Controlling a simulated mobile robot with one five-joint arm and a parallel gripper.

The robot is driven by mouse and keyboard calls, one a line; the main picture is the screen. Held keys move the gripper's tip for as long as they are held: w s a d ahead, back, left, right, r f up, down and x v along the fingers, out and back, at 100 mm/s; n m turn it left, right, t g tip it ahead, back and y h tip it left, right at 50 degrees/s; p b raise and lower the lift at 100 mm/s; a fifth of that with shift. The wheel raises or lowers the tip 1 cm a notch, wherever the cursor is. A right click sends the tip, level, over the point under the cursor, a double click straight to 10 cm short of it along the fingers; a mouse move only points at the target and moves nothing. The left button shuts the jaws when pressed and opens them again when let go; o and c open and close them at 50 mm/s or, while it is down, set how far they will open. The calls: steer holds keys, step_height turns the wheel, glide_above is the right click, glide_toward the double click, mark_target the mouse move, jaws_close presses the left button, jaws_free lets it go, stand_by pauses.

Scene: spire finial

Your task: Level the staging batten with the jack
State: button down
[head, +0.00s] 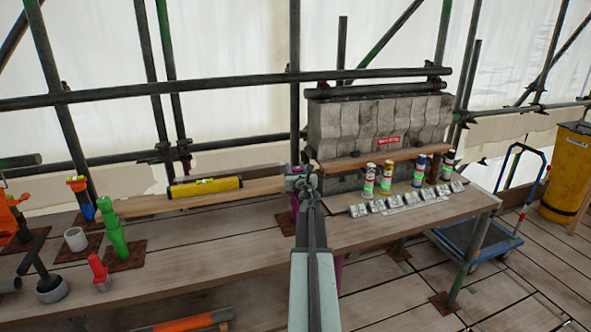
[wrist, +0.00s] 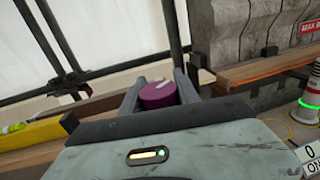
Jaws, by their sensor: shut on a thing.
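The wooden batten (head: 260,187) runs left to right above the bench, and a yellow spirit level (head: 205,187) lies on it. The level also shows at the left edge of the wrist view (wrist: 35,134); I cannot read its bubble. The purple jack (head: 294,203) stands at the batten's right end, partly hidden by my arm. In the wrist view its round purple top (wrist: 158,94) is between the two fingers. My gripper (head: 302,180) is shut on this purple top. A green jack (head: 114,232) stands near the batten's left end.
A grey cup (head: 76,239) and a red piece (head: 98,269) are at left. A blue trolley (head: 475,240) stands right of the bench.

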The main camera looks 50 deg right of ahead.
steer(key=n+t+y, duration=0.2)
steer(key=y, duration=0.1)
steer(key=n+t+y, duration=0.1)
steer(key=n+y, duration=0.1)
steer(key=shift+w+a, duration=0.25)
steer(key=shift+w, duration=0.05)
steer(key=shift+s+a+n+g+y, duration=0.1)
steer(key=shift+a+n+y, duration=0.35)
steer(key=shift+n+y, duration=1.75)
steer(key=shift+w+a+n+g+y, duration=0.1)
steer(key=shift+a+n+y, duration=0.75)
steer(key=shift+y, duration=2.2)
steer(key=shift+s+a+n+g+y, duration=0.1)
steer(key=shift+n+y, duration=1.95)
steer(key=shift+y, duration=0.6)
steer(key=shift+a, duration=0.1)
steer(key=c, duration=0.9)
jaws_free()
steer(key=shift+s, duration=0.1)
